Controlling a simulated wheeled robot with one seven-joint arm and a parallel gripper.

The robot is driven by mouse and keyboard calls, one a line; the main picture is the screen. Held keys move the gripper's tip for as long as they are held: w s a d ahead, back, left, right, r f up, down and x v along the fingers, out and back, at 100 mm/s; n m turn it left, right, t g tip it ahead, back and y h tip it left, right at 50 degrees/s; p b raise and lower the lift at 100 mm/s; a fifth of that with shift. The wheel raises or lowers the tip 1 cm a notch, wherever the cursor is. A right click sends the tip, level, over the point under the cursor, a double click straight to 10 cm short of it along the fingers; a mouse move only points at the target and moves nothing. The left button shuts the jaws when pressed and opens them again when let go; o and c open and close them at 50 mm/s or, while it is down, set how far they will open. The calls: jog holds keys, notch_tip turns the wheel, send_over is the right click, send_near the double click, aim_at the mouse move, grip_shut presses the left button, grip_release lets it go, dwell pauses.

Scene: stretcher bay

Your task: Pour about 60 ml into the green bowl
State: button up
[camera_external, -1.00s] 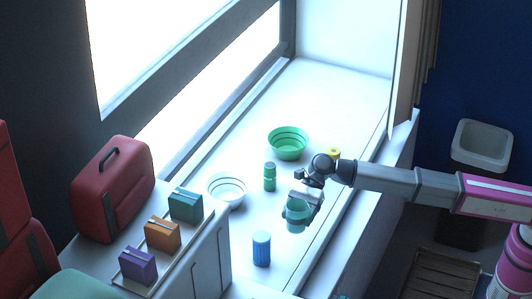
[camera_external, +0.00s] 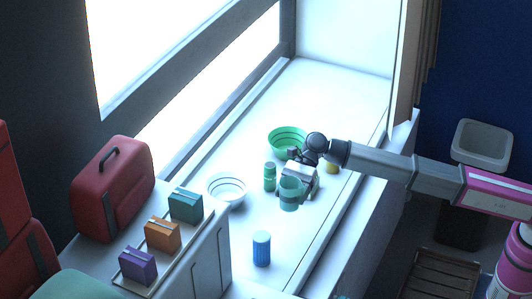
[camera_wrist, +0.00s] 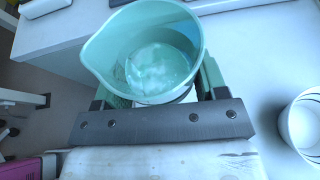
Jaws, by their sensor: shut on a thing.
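The green bowl (camera_external: 283,137) stands on the white counter towards the far end, its front right side partly hidden by my wrist. My gripper (camera_external: 298,180) is shut on a teal cup (camera_external: 290,194) and holds it in front of the bowl, to the right of a green bottle. In the wrist view the teal cup (camera_wrist: 142,50) has a pouring lip at its left. Pale, whitish contents show at its bottom; I cannot tell their depth. My gripper (camera_wrist: 155,105) closes around the cup's near side. The green bowl is not visible in the wrist view.
A white bowl (camera_external: 227,188) stands at the left of the counter and a blue ribbed container (camera_external: 261,248) nearer the front. The green bottle (camera_external: 269,177) is close to the held cup. A yellow object (camera_external: 332,167) sits right of my wrist. The front counter around the blue container is mostly clear.

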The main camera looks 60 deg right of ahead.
jog(key=w+d, duration=1)
jog(key=d, duration=0.6)
jog(key=w+d, duration=1)
jog(key=d, duration=0.7)
jog(key=w+d, duration=0.9)
jog(key=d, duration=0.7)
jog(key=f, duration=1.4)
jog(key=shift+w+a+f, duration=0.15)
jog(key=shift+w+f, duration=0.05)
jog(key=shift+f, duration=0.1)
